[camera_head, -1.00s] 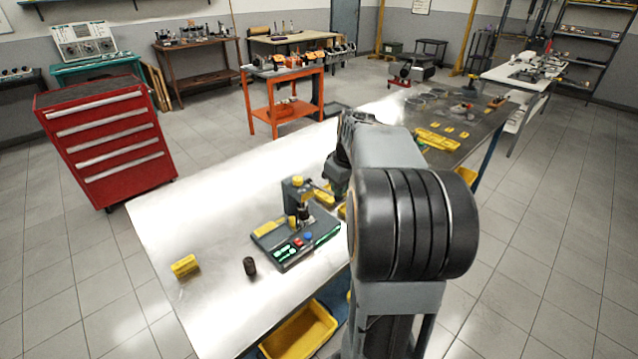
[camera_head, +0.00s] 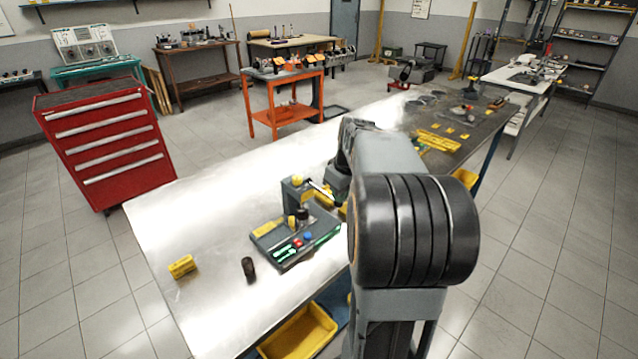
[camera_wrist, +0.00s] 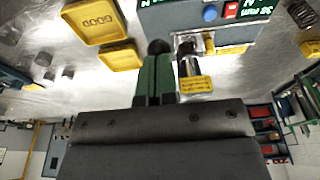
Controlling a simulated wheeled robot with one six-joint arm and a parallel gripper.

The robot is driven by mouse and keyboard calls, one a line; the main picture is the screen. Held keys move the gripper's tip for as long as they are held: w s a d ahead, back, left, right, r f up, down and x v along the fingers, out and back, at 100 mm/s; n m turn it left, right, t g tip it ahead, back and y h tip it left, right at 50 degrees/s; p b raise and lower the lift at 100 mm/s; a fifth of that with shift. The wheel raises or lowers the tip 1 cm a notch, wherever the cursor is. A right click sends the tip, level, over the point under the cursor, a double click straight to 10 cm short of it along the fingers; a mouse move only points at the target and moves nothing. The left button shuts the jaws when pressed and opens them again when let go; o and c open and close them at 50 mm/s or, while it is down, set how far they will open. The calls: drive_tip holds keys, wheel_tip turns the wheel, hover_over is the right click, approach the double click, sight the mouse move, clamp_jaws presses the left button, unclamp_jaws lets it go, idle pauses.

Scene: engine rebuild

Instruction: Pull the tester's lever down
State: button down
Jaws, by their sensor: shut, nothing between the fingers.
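The tester (camera_head: 293,240) stands on the bright metal bench, with a dark base, a green lit display, and red and blue buttons. Its upright column (camera_head: 289,193) has a yellow cap on top. A thin rod, apparently the lever (camera_head: 321,189), slopes down to the right from the column head toward my wrist. In the wrist view the tester base (camera_wrist: 222,22) is at the top. My gripper (camera_wrist: 156,58) has its green fingers shut and empty, their tips at a round black knob (camera_wrist: 157,46). Whether they touch it is unclear. In the head view my arm hides the fingers.
A yellow block (camera_head: 182,266) and a dark cylinder (camera_head: 249,269) stand on the bench left of the tester. Yellow trays (camera_wrist: 95,20) lie close to my gripper in the wrist view. The bench's far left area is clear.

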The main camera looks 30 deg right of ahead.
drive_tip(key=shift+f, duration=0.55)
drive_tip(key=shift+r, duration=0.2)
wheel_tip(320, 180, up, 10)
drive_tip(key=p, duration=0.7)
drive_tip(key=shift+w+p, duration=0.35)
drive_tip(key=shift+w, duration=0.05)
drive_tip(key=shift+a, duration=0.1)
